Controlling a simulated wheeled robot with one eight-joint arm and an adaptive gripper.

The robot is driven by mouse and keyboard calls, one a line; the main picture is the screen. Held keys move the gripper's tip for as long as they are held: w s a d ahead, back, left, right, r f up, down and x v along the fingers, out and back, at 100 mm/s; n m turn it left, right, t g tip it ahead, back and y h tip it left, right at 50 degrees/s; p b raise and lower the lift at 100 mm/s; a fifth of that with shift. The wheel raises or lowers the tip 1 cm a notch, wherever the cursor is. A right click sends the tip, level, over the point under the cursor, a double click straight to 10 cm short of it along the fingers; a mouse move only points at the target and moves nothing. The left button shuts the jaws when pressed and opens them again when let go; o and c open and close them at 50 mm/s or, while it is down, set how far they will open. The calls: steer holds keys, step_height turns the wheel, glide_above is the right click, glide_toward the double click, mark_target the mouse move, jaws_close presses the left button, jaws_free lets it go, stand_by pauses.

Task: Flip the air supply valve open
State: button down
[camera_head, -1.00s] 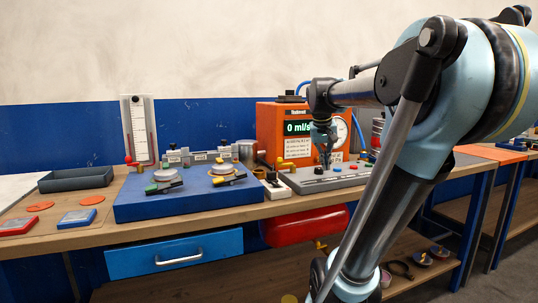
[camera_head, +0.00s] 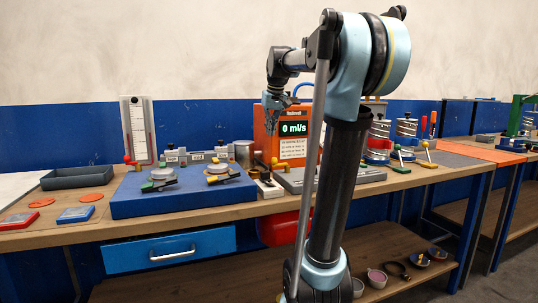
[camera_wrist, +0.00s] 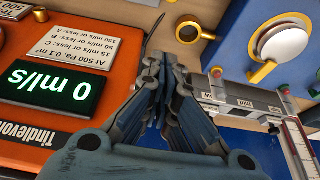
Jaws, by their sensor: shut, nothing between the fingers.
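The orange flow tester (camera_head: 272,122) stands on the bench, its green display reading 0 ml/s. A small yellow fitting that looks like a valve (camera_head: 277,163) is low at its left front; I cannot tell whether it is the air supply valve or how it is set. My gripper (camera_head: 272,113) points down in front of the tester's upper left part, apart from the fitting. A yellow fitting (camera_wrist: 190,28) shows beyond the fingertips.
A blue fixture box (camera_head: 180,200) with two round clamped lids stands left of the tester. A grey panel (camera_head: 292,180) lies in front of the tester, partly hidden by my arm. A dark tray (camera_head: 75,180) and a tall gauge board (camera_head: 138,130) are farther left.

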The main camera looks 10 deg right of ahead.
steer(key=shift+f, duration=0.15)
glide_above(281, 165)
steer(key=w+a, duration=0.4)
step_height(281, 165, down, 9)
steer(key=shift+s+d, duration=0.25)
